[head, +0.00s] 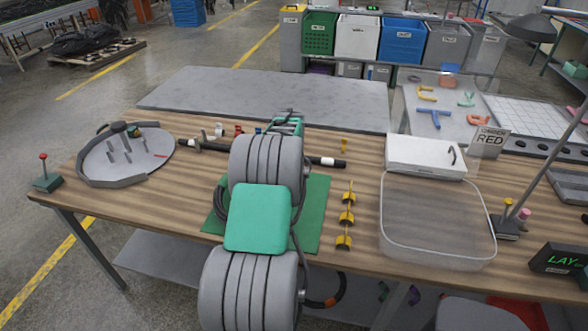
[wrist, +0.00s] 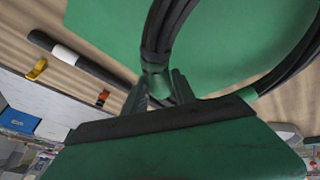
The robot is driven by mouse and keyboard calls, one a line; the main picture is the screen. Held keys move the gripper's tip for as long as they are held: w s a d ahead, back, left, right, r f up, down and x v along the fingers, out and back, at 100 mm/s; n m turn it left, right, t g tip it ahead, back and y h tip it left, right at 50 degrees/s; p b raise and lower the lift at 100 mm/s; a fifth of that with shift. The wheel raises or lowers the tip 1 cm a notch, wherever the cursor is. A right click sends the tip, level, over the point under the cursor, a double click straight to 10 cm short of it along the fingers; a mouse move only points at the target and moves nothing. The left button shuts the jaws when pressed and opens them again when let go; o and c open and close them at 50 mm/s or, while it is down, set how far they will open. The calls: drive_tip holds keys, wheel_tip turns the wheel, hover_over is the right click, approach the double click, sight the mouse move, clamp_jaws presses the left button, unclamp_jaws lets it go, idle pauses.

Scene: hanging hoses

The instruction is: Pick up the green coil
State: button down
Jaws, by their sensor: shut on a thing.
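The green coil is a black hose loop with a green band (wrist: 156,82), seen in the wrist view. My gripper (wrist: 160,95) is shut on the coil at the band. The black strands (wrist: 172,30) rise past the top edge of the wrist view, and a curved part runs off to the right. The green mat (wrist: 245,45) shows behind the coil. In the head view my arm covers the middle of the mat (head: 314,215) and hides most of the coil. I cannot tell the gap between coil and mat.
A black bar with a white band (head: 325,162) lies behind the mat. Yellow clips (head: 346,217) stand to its right, near a clear bin (head: 437,222) and a white box (head: 425,157). A round grey tray with pegs (head: 125,153) is at the left.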

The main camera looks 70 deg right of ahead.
drive_tip(key=s+d+f, duration=0.1)
drive_tip(key=s+d, duration=0.2)
drive_tip(key=s, duration=0.1)
drive_tip(key=w+a+r+g+h, duration=0.1)
drive_tip(key=w+a+r+h, duration=0.1)
drive_tip(key=r, duration=0.4)
drive_tip(key=w+a+r+n+g+h, duration=0.1)
drive_tip(key=a+r+h, duration=0.2)
drive_tip(key=a+r, duration=0.2)
drive_tip(key=w+a+r+g+h, duration=0.1)
drive_tip(key=w+a+r+h, duration=0.1)
drive_tip(key=r, duration=0.7)
drive_tip(key=shift+w+a+r+n+h, duration=0.3)
drive_tip(key=shift+a+h, duration=0.3)
drive_tip(key=shift+a, duration=0.5)
drive_tip(key=shift+w, duration=0.15)
